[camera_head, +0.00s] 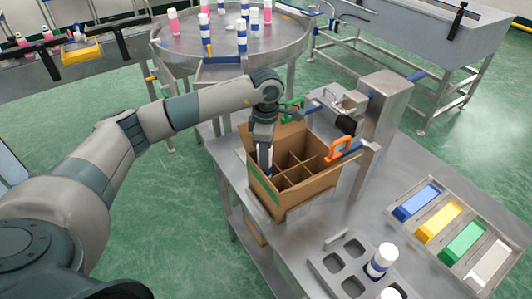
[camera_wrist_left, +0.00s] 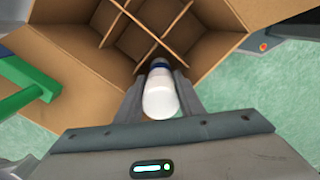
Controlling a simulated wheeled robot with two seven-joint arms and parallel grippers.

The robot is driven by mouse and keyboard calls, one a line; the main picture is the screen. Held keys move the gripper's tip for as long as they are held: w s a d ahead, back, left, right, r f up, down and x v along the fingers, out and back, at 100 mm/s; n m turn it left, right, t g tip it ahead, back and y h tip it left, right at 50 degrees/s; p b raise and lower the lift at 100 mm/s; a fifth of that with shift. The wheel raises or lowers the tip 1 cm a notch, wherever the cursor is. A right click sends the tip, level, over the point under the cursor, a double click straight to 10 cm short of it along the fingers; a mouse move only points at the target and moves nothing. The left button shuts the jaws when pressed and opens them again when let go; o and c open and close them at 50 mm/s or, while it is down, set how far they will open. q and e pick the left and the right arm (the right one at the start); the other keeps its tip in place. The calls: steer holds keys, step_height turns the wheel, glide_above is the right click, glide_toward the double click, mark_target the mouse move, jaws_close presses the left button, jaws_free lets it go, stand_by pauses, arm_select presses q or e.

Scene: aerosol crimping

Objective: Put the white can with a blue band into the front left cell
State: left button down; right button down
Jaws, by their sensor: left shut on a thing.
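The white can with a blue band (camera_head: 265,160) is upright at the left side of the cardboard box (camera_head: 300,198). It also shows in the left wrist view (camera_wrist_left: 160,97), with its blue band toward the box's dividers. My left gripper (camera_head: 264,142) points down over the left part of the box and is shut on this can. The can's lower end is at the box's left cells; the box wall and gripper hide how deep it sits and exactly which cell it is over. The other cells that show look empty. My right gripper is not in view.
A green clamp handle (camera_head: 293,106) and an orange one (camera_head: 340,149) flank the box. A steel machine (camera_head: 384,110) stands behind right. A grey holder (camera_head: 330,264) with a can (camera_head: 382,260) is in front. Coloured blocks (camera_head: 440,222) lie right. A round table (camera_head: 225,42) with cans stands behind.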

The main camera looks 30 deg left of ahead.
arm_select(q)
steer(key=shift+f, duration=0.5)
steer(key=c, duration=1.1)
jaws_free()
